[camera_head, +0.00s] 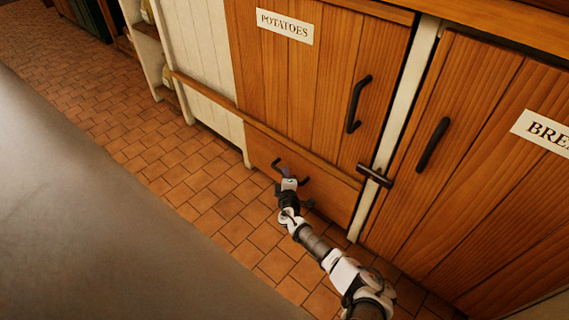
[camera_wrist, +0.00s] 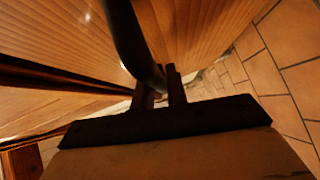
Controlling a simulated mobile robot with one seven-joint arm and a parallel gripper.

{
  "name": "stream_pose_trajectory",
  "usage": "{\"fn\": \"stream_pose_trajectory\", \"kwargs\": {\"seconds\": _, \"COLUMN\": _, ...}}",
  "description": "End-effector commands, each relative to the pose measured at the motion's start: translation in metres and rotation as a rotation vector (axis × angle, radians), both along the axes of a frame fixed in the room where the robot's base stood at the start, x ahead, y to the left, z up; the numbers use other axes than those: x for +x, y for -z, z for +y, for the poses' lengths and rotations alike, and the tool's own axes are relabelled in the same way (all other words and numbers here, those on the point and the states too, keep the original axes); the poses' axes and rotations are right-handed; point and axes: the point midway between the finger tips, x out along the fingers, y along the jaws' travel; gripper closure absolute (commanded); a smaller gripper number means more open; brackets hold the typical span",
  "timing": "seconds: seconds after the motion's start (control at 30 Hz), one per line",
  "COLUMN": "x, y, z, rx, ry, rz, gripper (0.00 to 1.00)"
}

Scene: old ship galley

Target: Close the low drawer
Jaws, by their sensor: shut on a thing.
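The low drawer (camera_head: 328,192) is a wide, low wooden front under the door labelled POTATOES. I cannot tell from these views how far it stands out from the cupboard. Its dark handle (camera_head: 279,165) shows partly in the head view, with my gripper (camera_head: 288,178) in front of it. In the wrist view the handle is a dark curved bar (camera_wrist: 128,38) that runs down to my gripper's fingers (camera_wrist: 164,88). The fingers are shut on the handle. My gripper hides part of the handle and of the drawer front.
Above the drawer is the POTATOES door (camera_head: 300,75) with a dark handle (camera_head: 357,104). To the right is another wooden door (camera_head: 470,150) with a partly seen label. A grey surface (camera_head: 90,210) fills the left foreground. Tiled floor (camera_head: 200,180) lies clear between it and the cupboards.

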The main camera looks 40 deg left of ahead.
Motion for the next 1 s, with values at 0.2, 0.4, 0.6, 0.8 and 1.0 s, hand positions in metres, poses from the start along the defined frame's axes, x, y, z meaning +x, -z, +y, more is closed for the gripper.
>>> {"fn": "stream_pose_trajectory", "kwargs": {"seconds": 0.2, "x": 0.005, "y": -0.002, "z": -0.003, "rx": 0.000, "ry": 0.008, "rz": -0.004, "gripper": 0.64}}
{"fn": "stream_pose_trajectory", "kwargs": {"seconds": 0.4, "x": 0.004, "y": -0.001, "z": -0.002, "rx": 0.001, "ry": 0.006, "rz": -0.004, "gripper": 0.64}}
{"fn": "stream_pose_trajectory", "kwargs": {"seconds": 0.6, "x": 0.002, "y": -0.002, "z": -0.002, "rx": 0.000, "ry": 0.005, "rz": -0.003, "gripper": 0.64}}
{"fn": "stream_pose_trajectory", "kwargs": {"seconds": 0.8, "x": -0.015, "y": -0.006, "z": 0.001, "rx": -0.002, "ry": 0.005, "rz": -0.001, "gripper": 0.64}}
{"fn": "stream_pose_trajectory", "kwargs": {"seconds": 1.0, "x": -0.048, "y": -0.008, "z": -0.004, "rx": -0.001, "ry": 0.008, "rz": 0.001, "gripper": 0.64}}
